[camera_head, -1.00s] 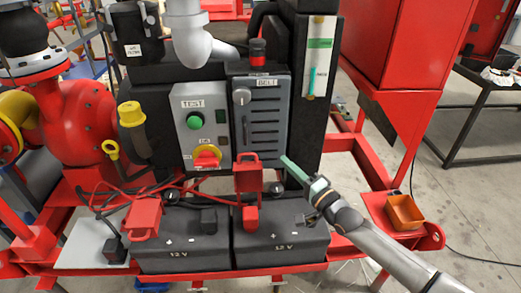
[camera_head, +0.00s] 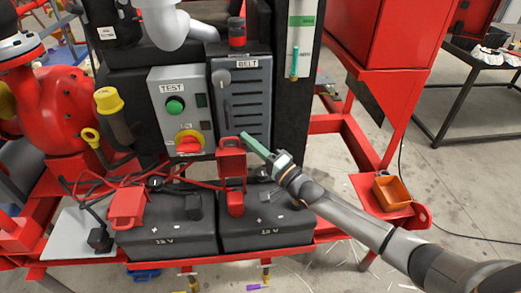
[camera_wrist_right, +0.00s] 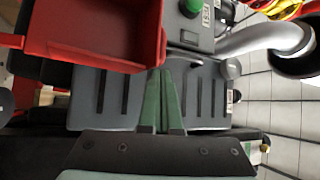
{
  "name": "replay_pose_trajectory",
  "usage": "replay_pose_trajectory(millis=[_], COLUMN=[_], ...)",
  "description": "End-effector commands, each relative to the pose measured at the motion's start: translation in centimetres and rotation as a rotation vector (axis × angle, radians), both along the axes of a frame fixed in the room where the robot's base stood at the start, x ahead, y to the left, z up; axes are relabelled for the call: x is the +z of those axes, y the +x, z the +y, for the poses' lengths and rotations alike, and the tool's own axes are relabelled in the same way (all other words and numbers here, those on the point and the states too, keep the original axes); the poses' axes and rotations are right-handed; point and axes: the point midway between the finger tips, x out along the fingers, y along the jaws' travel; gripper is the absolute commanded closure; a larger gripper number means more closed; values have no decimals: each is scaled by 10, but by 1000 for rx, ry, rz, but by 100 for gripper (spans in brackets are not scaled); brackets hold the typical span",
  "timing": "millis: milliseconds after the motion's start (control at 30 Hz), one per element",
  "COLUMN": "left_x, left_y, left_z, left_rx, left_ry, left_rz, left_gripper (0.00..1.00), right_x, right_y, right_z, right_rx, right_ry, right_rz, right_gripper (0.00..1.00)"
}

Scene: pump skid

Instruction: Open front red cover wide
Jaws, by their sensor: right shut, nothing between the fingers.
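Two red terminal covers show in the head view. One red cover (camera_head: 231,161) stands up at the back of the right 12 V battery (camera_head: 266,226). The other red cover (camera_head: 126,204) is over the left 12 V battery (camera_head: 168,228). I cannot tell which is the task's front one. My right gripper (camera_head: 246,138) has green fingers, shut and empty, just right of the standing cover's top edge. In the right wrist view the fingertips (camera_wrist_right: 166,76) are beside an open-box-like red cover (camera_wrist_right: 95,32), close to its edge; contact is unclear. My left gripper is not in view.
The grey BELT panel (camera_head: 240,105) is right behind the fingers. The TEST box (camera_head: 181,110) stands to its left. Red cables (camera_head: 90,182) run across the left battery. An orange bin (camera_head: 391,190) sits on the frame at the right.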

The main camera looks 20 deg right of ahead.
Motion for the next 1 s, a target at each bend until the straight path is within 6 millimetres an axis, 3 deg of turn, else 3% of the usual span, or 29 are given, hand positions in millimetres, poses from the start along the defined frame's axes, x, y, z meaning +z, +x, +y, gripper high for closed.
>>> replay_pose_trajectory(millis=[200, 567, 1000], left_x=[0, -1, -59], left_y=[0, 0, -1], left_z=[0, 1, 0], left_rx=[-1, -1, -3], left_ry=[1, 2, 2], left_rz=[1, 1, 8], left_gripper=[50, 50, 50], right_x=[3, 3, -4], right_y=[13, 13, -24], right_z=[6, 6, 17], right_rx=[0, 1, 1], right_ry=[1, -1, -82], right_rz=[1, -1, -284], right_gripper=[100, 100, 100])
